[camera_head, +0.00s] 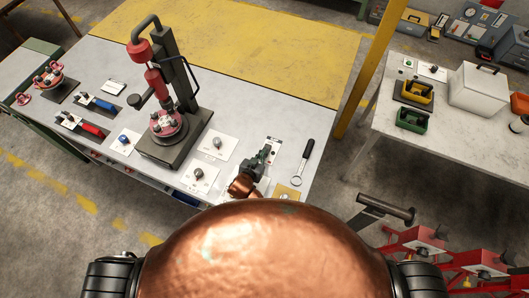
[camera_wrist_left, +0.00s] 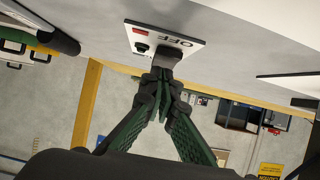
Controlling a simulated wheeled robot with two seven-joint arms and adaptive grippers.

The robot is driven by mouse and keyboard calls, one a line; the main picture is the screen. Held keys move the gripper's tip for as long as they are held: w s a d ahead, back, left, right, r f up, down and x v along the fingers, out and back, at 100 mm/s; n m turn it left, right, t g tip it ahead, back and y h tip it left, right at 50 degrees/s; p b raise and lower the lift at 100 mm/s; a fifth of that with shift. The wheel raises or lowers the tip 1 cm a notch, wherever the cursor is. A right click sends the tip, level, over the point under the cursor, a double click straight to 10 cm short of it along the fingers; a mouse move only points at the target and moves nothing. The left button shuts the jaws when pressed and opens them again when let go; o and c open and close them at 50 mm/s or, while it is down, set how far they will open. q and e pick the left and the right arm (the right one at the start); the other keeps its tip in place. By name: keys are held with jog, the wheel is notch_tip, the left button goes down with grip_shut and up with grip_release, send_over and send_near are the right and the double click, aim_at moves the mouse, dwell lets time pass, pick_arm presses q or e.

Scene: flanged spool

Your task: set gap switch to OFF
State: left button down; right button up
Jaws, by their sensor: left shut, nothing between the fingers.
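The gap switch plate (camera_head: 274,144) is a small white panel with dark marks near the right end of the bench. In the left wrist view the white switch plate (camera_wrist_left: 190,44) shows the word OFF upside down, a red mark and a small dark square. My left gripper (camera_head: 264,154) is over the near part of the plate. The wrist view shows its green-sided fingers (camera_wrist_left: 161,78) shut together, with a dark block just beyond the tips that hides part of the plate. I cannot tell whether they touch the switch or how its lever stands. My right gripper is not in view.
A press (camera_head: 172,95) with a red spool stands on the bench left of my gripper. White plates with knobs (camera_head: 217,142) lie between them. A black-handled tool (camera_head: 303,161) lies just right of the switch. A yellow post (camera_head: 368,68) rises beyond the bench's right edge.

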pick_arm(q)
jog(key=shift+r, duration=0.35)
jog(key=shift+r+p, duration=0.6)
jog(key=shift+p, duration=0.2)
notch_tip(320, 180, up, 3)
jog(key=p, duration=0.3)
jog(key=shift+s+r+p, duration=0.1)
jog(key=shift+r+p, duration=0.1)
jog(key=shift+p, duration=0.1)
jog(key=s+a+r+b, duration=0.1)
jog(key=s+a+b, duration=0.1)
jog(key=s, duration=0.7)
jog(key=shift+a+r, duration=0.25)
jog(key=shift+a, duration=0.6)
